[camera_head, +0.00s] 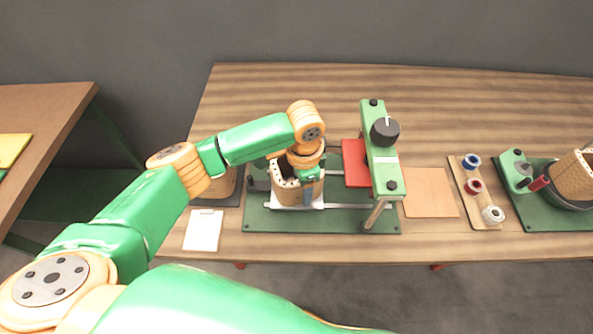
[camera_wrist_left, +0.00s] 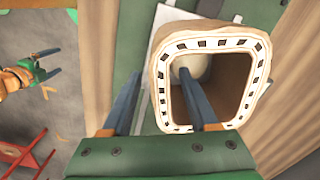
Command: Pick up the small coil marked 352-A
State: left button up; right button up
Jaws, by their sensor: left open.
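A tan coil (camera_head: 287,190) with a square hollow and a white rim dotted with dark slots stands on a green fixture base. It fills the right half of the left wrist view (camera_wrist_left: 262,75). No marking on it is legible. My left gripper (camera_head: 312,186) is open at this coil. In the wrist view its blue fingers (camera_wrist_left: 162,95) are apart, one left of the coil and one over or in its hollow; depth is unclear. Another tan coil (camera_head: 222,187) stands left of the fixture, partly hidden by my arm. No marking shows on it.
The fixture has a green upright with a black knob (camera_head: 385,131) and a red block (camera_head: 354,163). A white clipboard (camera_head: 203,230), a tan sheet (camera_head: 430,192), a spool board (camera_head: 467,205) and a larger coil (camera_head: 576,178) lie around. The table's back is clear.

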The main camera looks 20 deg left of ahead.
pick_arm(q)
jog(key=shift+w+f, duration=0.1)
jog(key=shift+f, duration=0.55)
jog(key=shift+c, duration=1)
jog(key=shift+r, duration=0.1)
grip_shut()
